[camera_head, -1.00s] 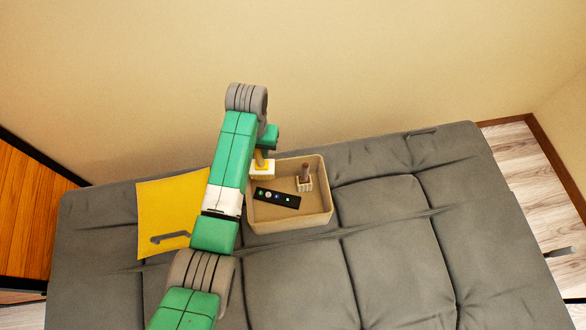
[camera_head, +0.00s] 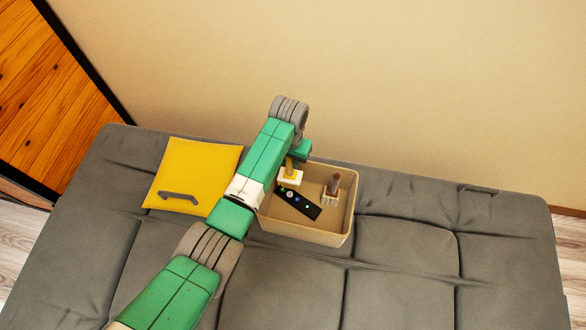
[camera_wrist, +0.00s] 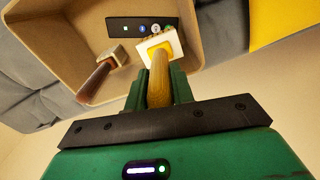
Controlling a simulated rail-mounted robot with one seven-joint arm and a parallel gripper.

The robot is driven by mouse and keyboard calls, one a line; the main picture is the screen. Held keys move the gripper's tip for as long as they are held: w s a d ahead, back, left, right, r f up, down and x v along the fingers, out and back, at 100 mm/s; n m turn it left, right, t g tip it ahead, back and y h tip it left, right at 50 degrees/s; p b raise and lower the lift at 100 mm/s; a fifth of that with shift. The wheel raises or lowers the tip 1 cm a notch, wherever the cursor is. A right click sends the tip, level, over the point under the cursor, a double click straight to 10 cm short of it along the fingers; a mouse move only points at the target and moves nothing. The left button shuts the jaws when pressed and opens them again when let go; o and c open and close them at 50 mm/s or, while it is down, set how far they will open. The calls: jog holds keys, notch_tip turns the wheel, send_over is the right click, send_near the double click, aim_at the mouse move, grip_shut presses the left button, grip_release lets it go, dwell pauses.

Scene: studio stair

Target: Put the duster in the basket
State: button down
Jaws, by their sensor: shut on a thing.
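The duster (camera_head: 290,178) has a white block head with a yellow patch and a yellow-brown handle. My gripper (camera_wrist: 161,80) is shut on its handle, and the head (camera_wrist: 163,48) points away from the fingers in the wrist view. The beige basket (camera_head: 300,233) stands on the grey cushioned surface. The duster's head shows over the basket's back left part. I cannot tell how far above the basket floor it is. In the head view my arm hides the basket's left corner and most of the gripper.
Inside the basket lie a black remote-like bar (camera_head: 305,205) and a small brown-handled brush (camera_head: 333,185). A yellow cushion (camera_head: 195,165) with a grey handle-shaped thing (camera_head: 178,196) lies left of the basket. The grey surface (camera_head: 410,245) to the right is clear. A wall rises behind.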

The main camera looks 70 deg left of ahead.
jog(key=shift+w+f+b, duration=0.1)
jog(key=shift+f+b, duration=0.95)
jog(key=shift+f, duration=0.9)
jog(key=c, duration=1.2)
grip_release()
jog(key=shift+r, duration=0.1)
notch_tip(320, 180, up, 12)
jog(key=p, duration=0.5)
jog(key=shift+r+p, duration=0.2)
jog(key=shift+p, duration=0.2)
